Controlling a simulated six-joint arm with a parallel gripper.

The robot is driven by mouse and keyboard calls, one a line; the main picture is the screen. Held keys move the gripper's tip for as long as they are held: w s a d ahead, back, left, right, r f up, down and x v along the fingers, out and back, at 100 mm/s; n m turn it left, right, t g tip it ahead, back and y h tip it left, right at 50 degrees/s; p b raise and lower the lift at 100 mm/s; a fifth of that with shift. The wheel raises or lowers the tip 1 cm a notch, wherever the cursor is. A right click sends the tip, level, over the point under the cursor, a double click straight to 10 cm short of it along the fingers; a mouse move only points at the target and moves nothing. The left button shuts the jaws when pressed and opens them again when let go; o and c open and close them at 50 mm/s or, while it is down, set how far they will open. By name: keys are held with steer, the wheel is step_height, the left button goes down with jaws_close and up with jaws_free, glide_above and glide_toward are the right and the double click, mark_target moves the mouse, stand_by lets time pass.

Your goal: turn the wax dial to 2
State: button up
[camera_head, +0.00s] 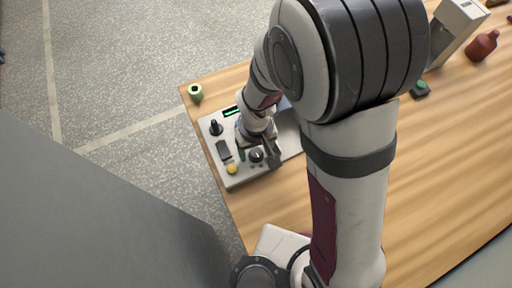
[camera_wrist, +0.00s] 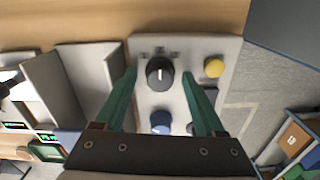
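The wax dial is a round black knob with a white pointer line, on the light grey control panel (camera_head: 245,174). In the wrist view the dial (camera_wrist: 160,73) lies between the two green fingertips of my gripper (camera_wrist: 159,75), with a visible gap on both sides. Its pointer line points up in that picture, towards small dark marks too small to read. In the head view the dial (camera_head: 256,156) shows under my gripper (camera_head: 258,153), near the panel's front edge. My gripper is open; I cannot tell how high its tips are above the panel.
The panel also carries a yellow button (camera_head: 232,169), a dark rocker switch (camera_head: 223,151), a black lever (camera_head: 215,127) and a green display (camera_head: 233,111). A blue knob (camera_wrist: 160,120) shows between my fingers. A green bobbin (camera_head: 195,92) stands at the table corner. A red bottle (camera_head: 482,45) lies far right.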

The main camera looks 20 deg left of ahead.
mark_target(256, 152)
step_height(256, 152, up, 16)
steer(key=s+d+r+m+y, duration=0.1)
steer(key=s+d+m, duration=0.3)
steer(key=d+m, duration=0.2)
steer(key=s+d+r+m, duration=0.1)
steer(key=s+d+m, duration=0.4)
steer(key=d, duration=0.5)
steer(key=shift+s+m+y, duration=0.25)
steer(key=shift+m+y, duration=0.15)
steer(key=shift+m, duration=0.8)
